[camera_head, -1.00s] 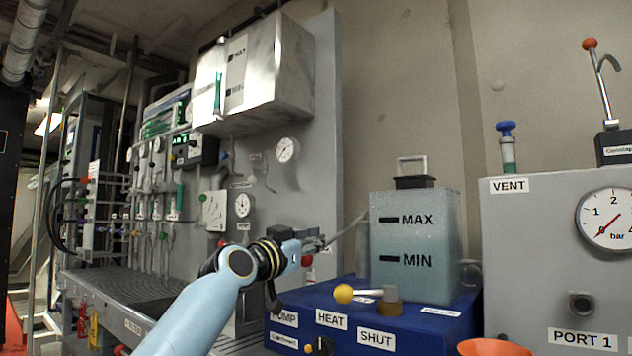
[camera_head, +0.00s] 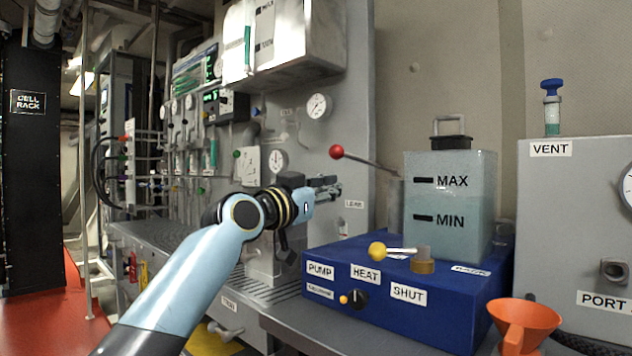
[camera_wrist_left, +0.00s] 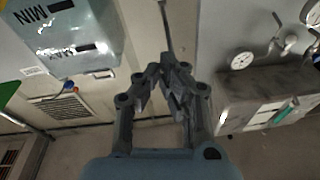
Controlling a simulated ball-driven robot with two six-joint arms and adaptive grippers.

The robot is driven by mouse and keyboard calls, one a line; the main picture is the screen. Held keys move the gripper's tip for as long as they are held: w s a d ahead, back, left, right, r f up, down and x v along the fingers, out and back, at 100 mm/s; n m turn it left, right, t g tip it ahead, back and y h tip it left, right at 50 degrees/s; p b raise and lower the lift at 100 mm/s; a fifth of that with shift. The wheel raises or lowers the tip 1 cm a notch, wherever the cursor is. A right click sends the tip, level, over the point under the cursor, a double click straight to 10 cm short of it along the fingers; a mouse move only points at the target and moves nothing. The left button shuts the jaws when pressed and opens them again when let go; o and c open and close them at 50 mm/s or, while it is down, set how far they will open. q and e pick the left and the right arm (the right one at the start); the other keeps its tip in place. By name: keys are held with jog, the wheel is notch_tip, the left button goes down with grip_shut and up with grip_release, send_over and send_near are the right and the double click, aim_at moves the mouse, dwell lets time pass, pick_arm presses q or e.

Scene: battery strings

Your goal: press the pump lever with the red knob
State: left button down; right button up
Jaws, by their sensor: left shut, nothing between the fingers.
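The pump lever's red knob (camera_head: 336,152) stands at the upper left end of a thin rod (camera_head: 370,163). The rod slopes down to the right, to a grey post (camera_head: 393,200) behind the blue unit (camera_head: 440,305) labelled PUMP, HEAT and SHUT. My left gripper (camera_head: 338,187) is shut and empty, below the red knob and apart from it in the head view. In the left wrist view its fingers (camera_wrist_left: 168,72) meet, and a thin rod (camera_wrist_left: 166,30) shows beyond them; the red knob is not visible there. My right gripper is not in view.
A yellow-knobbed lever (camera_head: 377,251) lies across the blue unit. A MAX/MIN tank (camera_head: 450,200) stands on it. An orange funnel (camera_head: 524,322) is at the front right, by a grey VENT box (camera_head: 570,220). A gauge panel (camera_head: 300,160) stands behind my left gripper.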

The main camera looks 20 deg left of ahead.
pick_arm(q)
jog(key=v, duration=0.4)
jog(key=shift+s+r, duration=0.15)
jog(key=shift+r, duration=0.15)
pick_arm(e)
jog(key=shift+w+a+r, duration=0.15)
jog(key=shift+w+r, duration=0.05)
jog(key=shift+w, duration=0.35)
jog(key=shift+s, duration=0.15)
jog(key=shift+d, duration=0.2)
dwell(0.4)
